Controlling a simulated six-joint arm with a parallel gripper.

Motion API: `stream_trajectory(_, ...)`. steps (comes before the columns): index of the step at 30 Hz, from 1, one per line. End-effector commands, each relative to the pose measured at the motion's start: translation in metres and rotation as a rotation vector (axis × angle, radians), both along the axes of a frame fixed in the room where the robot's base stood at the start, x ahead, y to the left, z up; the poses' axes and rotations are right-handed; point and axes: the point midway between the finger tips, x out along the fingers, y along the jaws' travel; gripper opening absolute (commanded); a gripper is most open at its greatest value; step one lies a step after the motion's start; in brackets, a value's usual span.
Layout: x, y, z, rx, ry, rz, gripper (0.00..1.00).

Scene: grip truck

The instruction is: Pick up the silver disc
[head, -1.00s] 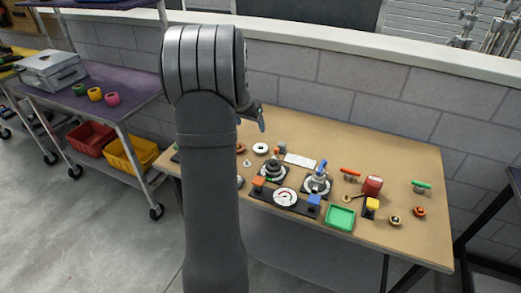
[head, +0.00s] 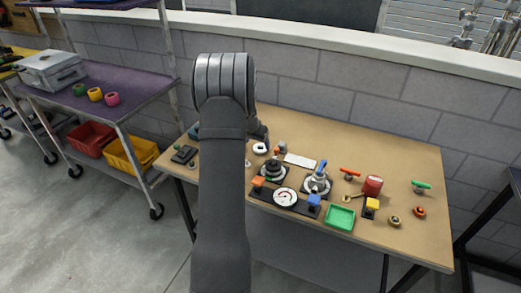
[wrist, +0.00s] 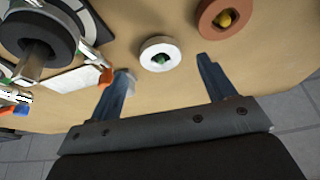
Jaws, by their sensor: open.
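The silver disc (wrist: 146,47) is a pale ring with a small green centre, lying flat on the tan table in the wrist view. It also shows in the head view (head: 260,149), right beside my arm. My gripper (wrist: 166,67) is open and empty, its two blue-grey fingers spread. In the wrist view the disc appears just beyond the fingertips, between their lines and apart from both. In the head view my arm hides the fingers. I cannot tell the exact height of the fingertips above the table.
In the wrist view, a copper ring (wrist: 208,24) lies beyond the right finger. A grey piece with an orange part (wrist: 106,76) appears close to the left fingertip. A black round stack (head: 273,172), a dial gauge (head: 285,198) and a green tray (head: 340,218) stand nearby.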

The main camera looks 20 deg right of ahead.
Motion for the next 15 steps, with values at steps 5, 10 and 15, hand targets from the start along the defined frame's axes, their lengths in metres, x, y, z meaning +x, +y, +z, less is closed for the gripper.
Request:
stream_trajectory(5,0.007,-0.009,-0.025,0.001,0.002,0.001,0.76)
stream_trajectory(10,0.01,-0.014,-0.038,0.001,0.001,0.0,0.76)
stream_trajectory(15,0.011,-0.014,-0.039,0.0,0.0,0.0,0.76)
